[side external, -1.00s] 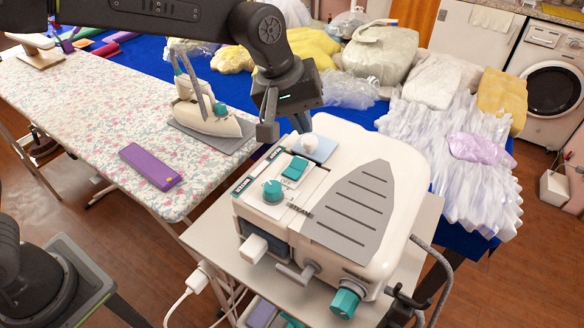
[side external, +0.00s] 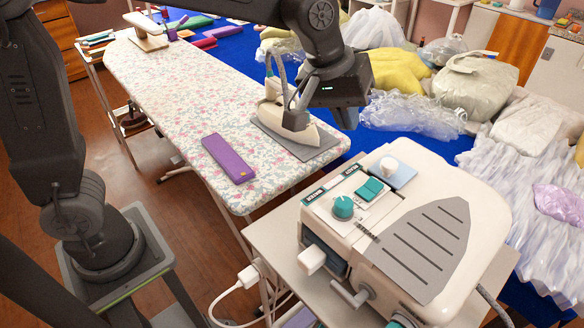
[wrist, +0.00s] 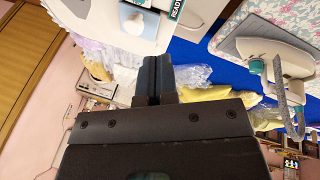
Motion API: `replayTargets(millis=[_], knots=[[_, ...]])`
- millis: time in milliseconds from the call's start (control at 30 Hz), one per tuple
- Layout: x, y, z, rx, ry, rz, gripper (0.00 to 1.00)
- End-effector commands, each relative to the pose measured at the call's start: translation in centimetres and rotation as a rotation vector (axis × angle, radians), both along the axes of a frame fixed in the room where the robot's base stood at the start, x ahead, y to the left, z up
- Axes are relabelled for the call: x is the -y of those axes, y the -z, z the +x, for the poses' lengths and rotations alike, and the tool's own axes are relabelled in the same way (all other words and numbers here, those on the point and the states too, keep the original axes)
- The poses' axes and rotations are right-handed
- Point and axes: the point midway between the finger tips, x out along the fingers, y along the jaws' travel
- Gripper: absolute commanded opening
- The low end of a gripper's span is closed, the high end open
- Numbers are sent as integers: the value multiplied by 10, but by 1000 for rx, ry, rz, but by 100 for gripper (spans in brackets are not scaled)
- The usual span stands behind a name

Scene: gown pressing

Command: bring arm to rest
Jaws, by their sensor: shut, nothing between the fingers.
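My gripper (side external: 294,120) is shut and empty. It is in the air, and in the side external view it overlaps the iron; I cannot tell the exact gap. In the wrist view its two dark fingers (wrist: 158,62) are pressed together. The white and teal iron (side external: 272,112) rests on a grey pad (side external: 318,148) at the near right end of the floral ironing board (side external: 190,95). The iron also shows at the right of the wrist view (wrist: 282,68), apart from the fingers.
A white steam station (side external: 480,200) with a teal knob stands on a small table at front right. A purple box (side external: 228,158) lies on the board. Bagged garments (side external: 475,85) and clear plastic (side external: 410,112) cover the blue table behind. Open floor lies left of the board.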

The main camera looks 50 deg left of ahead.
Motion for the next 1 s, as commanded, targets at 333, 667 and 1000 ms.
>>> replayTargets(millis=[333,667,1000], knots=[[-108,-20,-121,139,195,202,0],[-145,9,-191,184,319,345,0],[-147,12,-196,185,331,356,0]])
